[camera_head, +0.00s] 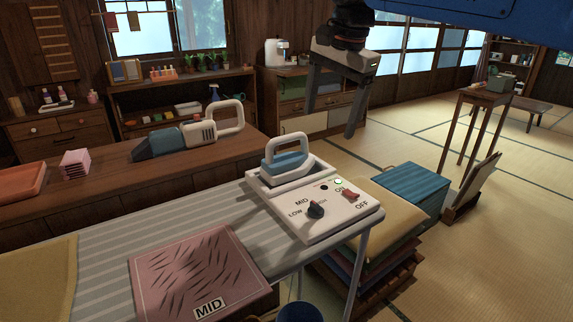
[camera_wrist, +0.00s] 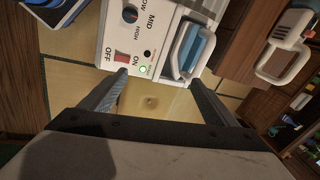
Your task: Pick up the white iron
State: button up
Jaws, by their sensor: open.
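The white iron (camera_head: 288,160) with a blue body rests in a recess of a white control base (camera_head: 312,215) at the end of the ironing board. Its white loop handle stands upright on top. The base has a MID/LOW knob and a red ON/OFF switch with a lit lamp. My gripper (camera_head: 331,122) is open and empty, above and behind the iron to its right. In the wrist view the iron (camera_wrist: 190,52) lies at the top, beyond the fingertips of my gripper (camera_wrist: 156,75); nothing is between the fingers.
A striped ironing board (camera_head: 110,245) holds a wrinkled pink cloth (camera_head: 195,265) with a MID label. A blue-grey handheld appliance (camera_head: 190,138) with a white handle lies on the wooden counter behind. Stacked cushions (camera_head: 385,235) and a teal box (camera_head: 412,188) stand at right.

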jog(key=w+a+r+m, duration=0.2)
jog(key=w+a+r, duration=0.1)
jog(key=a, duration=0.3)
send_over(288, 158)
jog(key=s, duration=0.2)
jog(key=shift+g, duration=0.3)
jog(key=f, duration=0.8)
jog(key=d+f, duration=0.1)
jog(key=f, duration=0.2)
jog(key=shift+f, duration=0.4)
jog(key=shift+w+a+f, duration=0.15)
jog(key=shift+w+f, duration=0.15)
jog(key=shift+f, duration=0.55)
jog(key=shift+w+a+f, duration=0.15)
jog(key=shift+w+f, duration=0.1)
jog(key=shift+f, duration=0.6)
jog(key=shift+w+a+f, duration=0.15)
jog(key=shift+w+f, duration=0.15)
jog(key=shift+f, duration=0.55)
jog(key=shift+r, duration=0.1)
jog(key=c, duration=1.9)
notch_tip(288, 158, up, 10)
